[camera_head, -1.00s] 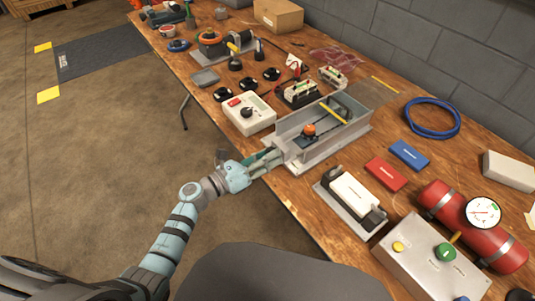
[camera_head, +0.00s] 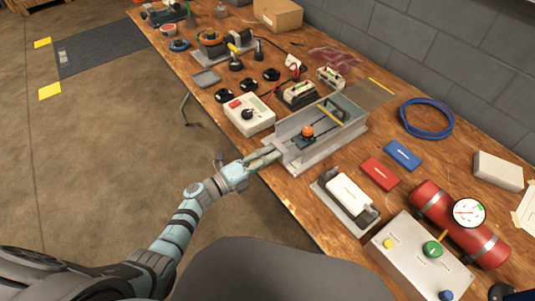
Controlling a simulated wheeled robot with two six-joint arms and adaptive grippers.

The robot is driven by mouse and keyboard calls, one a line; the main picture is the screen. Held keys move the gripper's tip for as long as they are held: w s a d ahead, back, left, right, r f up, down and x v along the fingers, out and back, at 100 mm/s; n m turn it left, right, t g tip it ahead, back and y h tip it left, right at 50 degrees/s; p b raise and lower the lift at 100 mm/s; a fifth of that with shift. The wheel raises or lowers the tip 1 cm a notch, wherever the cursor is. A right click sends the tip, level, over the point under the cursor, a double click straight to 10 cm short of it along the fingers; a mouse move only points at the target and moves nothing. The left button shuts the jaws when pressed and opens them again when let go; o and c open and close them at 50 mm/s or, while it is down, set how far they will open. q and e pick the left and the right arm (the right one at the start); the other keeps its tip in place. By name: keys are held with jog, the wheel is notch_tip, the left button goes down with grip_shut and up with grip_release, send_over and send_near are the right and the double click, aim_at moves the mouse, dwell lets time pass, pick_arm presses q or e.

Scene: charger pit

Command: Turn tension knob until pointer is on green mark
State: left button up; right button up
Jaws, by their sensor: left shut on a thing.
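A grey open metal trough (camera_head: 335,139) stands on the wooden bench. Inside it are a dark carriage with an orange ball on top (camera_head: 306,131) and a yellow strip (camera_head: 330,115). My left gripper (camera_head: 276,152) reaches in from the left at the trough's near left end. Its fingers are shut on a small part there, which I take to be the tension knob; the fingers hide it. I cannot make out a pointer or green mark on the trough at this size. My right gripper is not in view.
A white meter box (camera_head: 249,115) stands left of the trough. A black-and-white device (camera_head: 347,193), red block (camera_head: 380,173) and blue block (camera_head: 403,154) lie to its right. A red cylinder with a gauge (camera_head: 436,205) and a grey button box (camera_head: 405,257) are further right.

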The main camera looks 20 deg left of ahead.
pick_arm(q)
jog(key=n+p, duration=0.2)
jog(key=n, duration=0.4)
jog(key=shift+r, duration=0.15)
jog(key=n+p, duration=0.1)
jog(key=n, duration=0.5)
jog(key=shift+n+p, duration=0.4)
jog(key=n, duration=0.3)
jog(key=shift+n+p, duration=0.3)
jog(key=n, duration=0.3)
jog(key=shift+n, duration=0.3)
jog(key=n, duration=0.6)
jog(key=shift+a+p, duration=0.1)
jog(key=shift+p, duration=0.3)
jog(key=o, duration=1.1)
jog(key=shift+o, duration=0.2)
